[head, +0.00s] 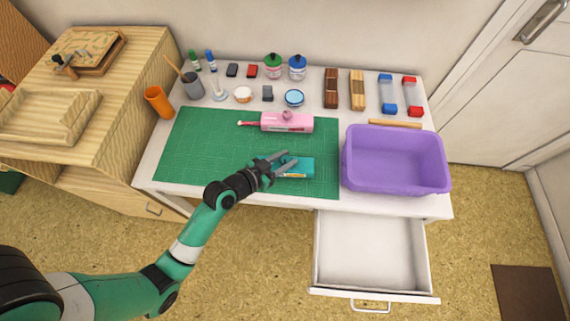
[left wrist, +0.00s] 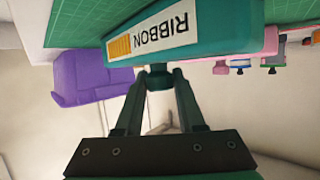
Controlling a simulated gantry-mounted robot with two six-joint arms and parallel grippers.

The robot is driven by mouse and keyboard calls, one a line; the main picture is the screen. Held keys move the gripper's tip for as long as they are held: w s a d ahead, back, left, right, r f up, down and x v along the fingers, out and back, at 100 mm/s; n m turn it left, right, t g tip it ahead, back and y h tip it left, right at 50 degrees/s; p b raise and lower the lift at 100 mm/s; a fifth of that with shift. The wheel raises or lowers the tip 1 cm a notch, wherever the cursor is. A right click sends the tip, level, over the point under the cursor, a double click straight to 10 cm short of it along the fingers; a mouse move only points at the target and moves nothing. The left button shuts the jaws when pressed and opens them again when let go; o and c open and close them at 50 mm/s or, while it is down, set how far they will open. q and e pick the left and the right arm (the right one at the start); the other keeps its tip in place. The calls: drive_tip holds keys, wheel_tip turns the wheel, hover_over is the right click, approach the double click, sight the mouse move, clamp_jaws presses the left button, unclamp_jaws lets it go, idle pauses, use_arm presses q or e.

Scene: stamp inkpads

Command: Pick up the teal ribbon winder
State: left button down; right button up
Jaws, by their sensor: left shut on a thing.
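The teal ribbon winder (head: 303,167) is at the front right part of the green cutting mat (head: 205,145). My left gripper (head: 284,164) reaches it from the left, with its fingers at the winder. In the left wrist view the winder (left wrist: 220,22) fills the top, with a white label reading RIBBON. There my left gripper (left wrist: 161,78) is shut on a small teal part of the winder. Whether the winder touches the mat or hangs just above it I cannot tell. My right gripper is not in view.
A pink dispenser (head: 287,123) lies behind the winder on the mat. A purple bin (head: 395,185) stands to the right. An open, empty white drawer (head: 370,250) juts out below the table front. Ink jars, pads and blocks line the table's back. The mat's left half is clear.

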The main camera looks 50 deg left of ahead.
use_arm(q)
drive_tip(key=shift+r+p, duration=0.4)
drive_tip(key=shift+r, duration=0.15)
wheel_tip(320, 180, up, 3)
drive_tip(key=shift+f+p, duration=0.1)
drive_tip(key=shift+p, duration=0.8)
drive_tip(key=s+d+r+p, duration=0.6)
drive_tip(key=s+d+r, duration=0.3)
drive_tip(key=s, duration=0.1)
drive_tip(key=shift+d, duration=0.35)
